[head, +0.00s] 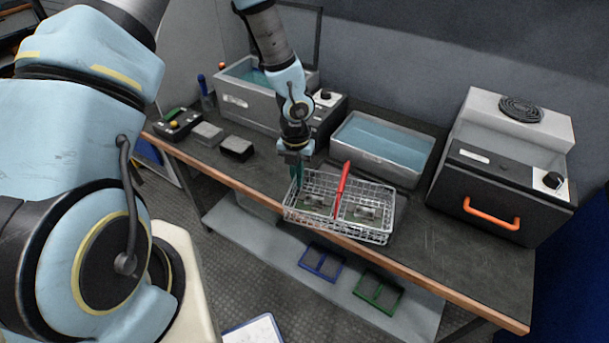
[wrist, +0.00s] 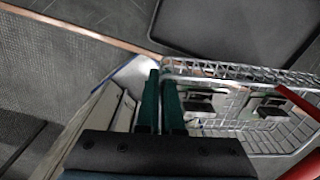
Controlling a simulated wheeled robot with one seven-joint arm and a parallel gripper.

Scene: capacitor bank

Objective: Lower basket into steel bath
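The wire basket (head: 338,207) has a red handle (head: 342,186) across its middle and circuit boards with metal blocks inside. My gripper (head: 296,178) is at the basket's left end, its green fingers pointing down. In the wrist view the fingers (wrist: 161,103) are close together at the end wall of the basket (wrist: 238,130) and appear closed on its wire rim; the exact contact is hidden. The basket looks held above the bench's front edge. An open steel bath (head: 381,147) with bluish liquid stands behind it. Another metal bath (head: 262,83) with bluish liquid and a raised lid stands farther left.
A dark oven-like box (head: 495,190) with an orange handle stands on the right of the bench (head: 470,262). Small blocks (head: 237,148) lie at the left. A flat grey mat or tray lies beneath the basket. Blue (head: 322,262) and green (head: 378,292) frames sit on the lower shelf.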

